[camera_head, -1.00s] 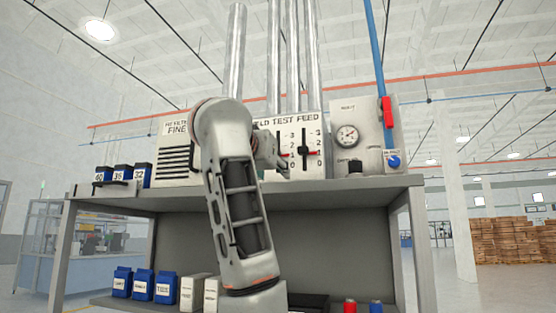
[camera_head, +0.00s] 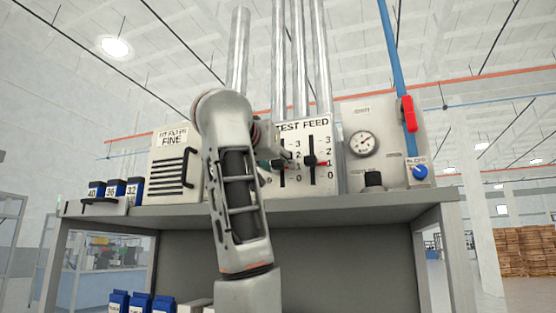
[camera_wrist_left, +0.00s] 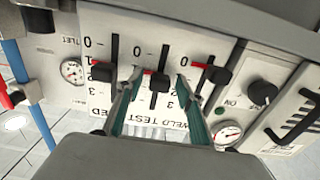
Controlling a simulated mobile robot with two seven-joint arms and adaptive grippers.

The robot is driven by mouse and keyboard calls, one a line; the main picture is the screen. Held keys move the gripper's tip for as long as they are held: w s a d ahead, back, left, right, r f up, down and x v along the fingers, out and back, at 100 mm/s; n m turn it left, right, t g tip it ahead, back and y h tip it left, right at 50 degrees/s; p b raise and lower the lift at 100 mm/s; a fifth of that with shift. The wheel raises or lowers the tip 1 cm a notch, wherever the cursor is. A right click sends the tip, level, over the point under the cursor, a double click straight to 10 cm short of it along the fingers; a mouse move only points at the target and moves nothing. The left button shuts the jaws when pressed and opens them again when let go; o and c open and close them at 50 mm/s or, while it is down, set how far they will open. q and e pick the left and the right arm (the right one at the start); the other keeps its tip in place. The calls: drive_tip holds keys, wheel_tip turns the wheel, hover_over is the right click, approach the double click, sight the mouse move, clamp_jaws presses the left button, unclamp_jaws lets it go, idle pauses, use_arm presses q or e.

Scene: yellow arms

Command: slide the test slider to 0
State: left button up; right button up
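The weld test feed panel (camera_head: 325,183) stands upright on a shelf, with vertical sliders and scales from 0 to 3. The wrist view shows it upside down, with 0 at the top. The test slider's black knob (camera_wrist_left: 160,83) is the middle of three, roughly between the 1 and 2 marks. My left gripper (camera_wrist_left: 159,75) is open, its two green-lined fingers on either side of that knob. I cannot tell whether they touch it. In the head view the test slider (camera_head: 279,164) is partly hidden by my left wrist. My right gripper is in neither view.
The feed knob (camera_wrist_left: 103,72) and weld knob (camera_wrist_left: 220,75) flank the fingers closely. A gauge panel (camera_head: 352,110) with a red-handled valve (camera_head: 408,114) is at right. A slotted filter box (camera_head: 173,195) is at left. The shelf's front edge (camera_head: 330,208) runs below.

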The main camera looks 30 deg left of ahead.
sight(283, 182)
use_arm(q)
drive_tip(key=shift+w, duration=0.35)
drive_tip(key=shift+w+a, duration=0.1)
clamp_jaws()
drive_tip(key=shift+f+b, duration=0.65)
drive_tip(key=shift+b, duration=0.05)
drive_tip(key=shift+f+b, duration=0.9)
drive_tip(key=shift+f, duration=0.25)
drive_tip(key=shift+w, duration=0.1)
unclamp_jaws()
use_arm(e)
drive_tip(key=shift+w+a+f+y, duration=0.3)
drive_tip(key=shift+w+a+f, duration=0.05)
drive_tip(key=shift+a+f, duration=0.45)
use_arm(q)
drive_tip(key=shift+s, duration=0.2)
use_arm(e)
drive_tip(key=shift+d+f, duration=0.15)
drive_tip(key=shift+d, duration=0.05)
use_arm(q)
drive_tip(key=v, duration=1.2)
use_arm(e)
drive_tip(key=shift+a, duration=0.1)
